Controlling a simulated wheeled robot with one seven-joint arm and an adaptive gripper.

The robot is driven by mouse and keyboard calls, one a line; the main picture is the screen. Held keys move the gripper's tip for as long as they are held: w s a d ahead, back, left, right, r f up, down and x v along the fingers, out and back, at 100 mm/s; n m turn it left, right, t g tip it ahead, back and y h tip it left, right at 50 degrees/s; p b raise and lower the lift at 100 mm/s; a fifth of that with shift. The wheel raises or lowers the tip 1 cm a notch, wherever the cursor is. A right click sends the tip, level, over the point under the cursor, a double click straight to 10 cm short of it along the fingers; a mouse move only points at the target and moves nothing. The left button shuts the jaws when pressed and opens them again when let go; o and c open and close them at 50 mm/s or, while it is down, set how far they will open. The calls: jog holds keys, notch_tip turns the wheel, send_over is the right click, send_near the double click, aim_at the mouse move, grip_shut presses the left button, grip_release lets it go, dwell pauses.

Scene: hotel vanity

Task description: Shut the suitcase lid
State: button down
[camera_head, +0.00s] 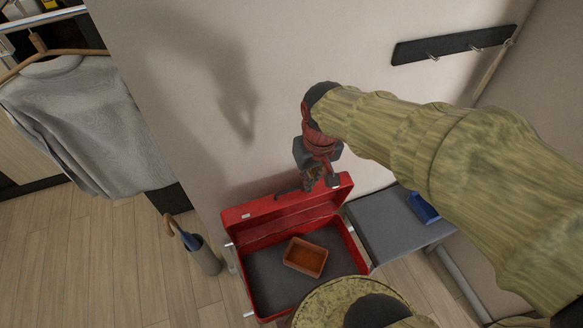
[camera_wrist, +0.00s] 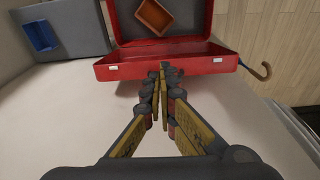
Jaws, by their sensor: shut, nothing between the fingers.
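The red suitcase (camera_head: 264,282) stands open below the wall, with its dark grey inside showing. Its lid (camera_head: 262,209) is raised at the back, on the wall side.
An orange-brown box (camera_head: 306,257) lies inside the suitcase. A grey bench (camera_head: 385,228) with a blue tray (camera_head: 424,207) stands to the right. An umbrella stand (camera_head: 205,260) is close on the left. A hook rail (camera_head: 452,46) is on the wall.

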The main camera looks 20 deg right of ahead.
jog(key=w+d+f+p, duration=0.1)
jog(key=w+f, duration=0.2)
jog(key=w, duration=0.5)
jog(key=w+f+p, duration=0.1)
jog(key=w+f, duration=0.3)
jog(key=w, duration=0.5)
jog(key=s+f, duration=0.1)
jog(key=f, duration=0.2)
jog(key=s+f+b, duration=0.1)
jog(key=f, duration=0.6)
jog(key=shift+s+d+f, duration=0.1)
jog(key=shift+s+f, duration=0.25)
jog(key=shift+s, duration=0.05)
